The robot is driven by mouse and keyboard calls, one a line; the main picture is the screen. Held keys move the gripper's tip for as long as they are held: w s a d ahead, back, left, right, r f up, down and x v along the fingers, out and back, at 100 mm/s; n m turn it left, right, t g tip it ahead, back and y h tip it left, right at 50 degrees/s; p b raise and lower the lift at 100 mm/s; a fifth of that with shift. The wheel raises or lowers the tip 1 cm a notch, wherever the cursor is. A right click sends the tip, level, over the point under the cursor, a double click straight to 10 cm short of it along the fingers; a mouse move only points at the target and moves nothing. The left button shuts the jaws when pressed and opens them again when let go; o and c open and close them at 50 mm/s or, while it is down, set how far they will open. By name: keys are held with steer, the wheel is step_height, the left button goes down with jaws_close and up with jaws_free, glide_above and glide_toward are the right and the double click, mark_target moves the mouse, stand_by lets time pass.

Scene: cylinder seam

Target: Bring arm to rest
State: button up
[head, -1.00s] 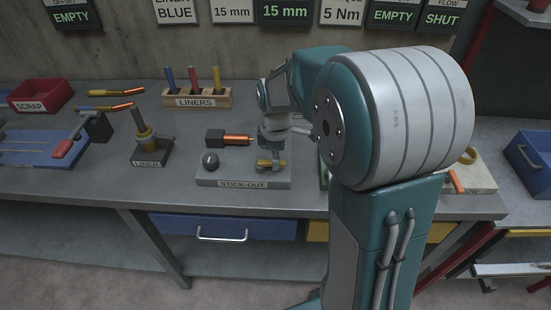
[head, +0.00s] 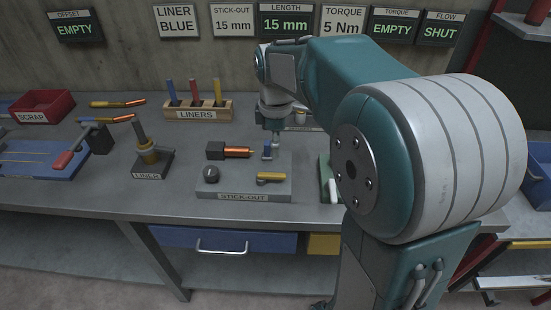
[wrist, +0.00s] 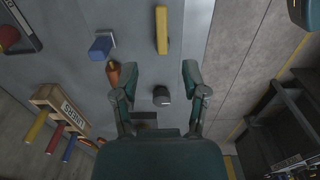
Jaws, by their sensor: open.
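My gripper (wrist: 159,72) is open and empty in the wrist view, with its two teal fingers spread apart. In the head view my gripper (head: 274,122) is above the back of the grey stick-out block (head: 240,188), pointing down; its fingertips are hard to make out.
A liner rack (head: 198,108) with blue, red and yellow sticks stands left of my gripper. A liner stand (head: 152,160), red scrap bin (head: 42,106) and blue fixture (head: 40,155) are farther left. Signs (head: 285,24) hang on the wall behind. My arm hides much of the bench's right side.

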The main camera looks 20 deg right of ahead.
step_height(320, 180, up, 2)
steer(key=shift+r, duration=0.15)
stand_by(0.4)
steer(key=s+a+m+t, duration=0.2)
steer(key=s+m, duration=0.4)
steer(key=s, duration=0.3)
steer(key=s+a+m+t, duration=0.2)
steer(key=s+m+t, duration=0.1)
steer(key=s+m, duration=0.4)
steer(key=s, duration=0.3)
steer(key=shift+s+a+r+t, duration=0.25)
steer(key=shift+a+r+t, duration=0.05)
steer(key=shift+a, duration=0.1)
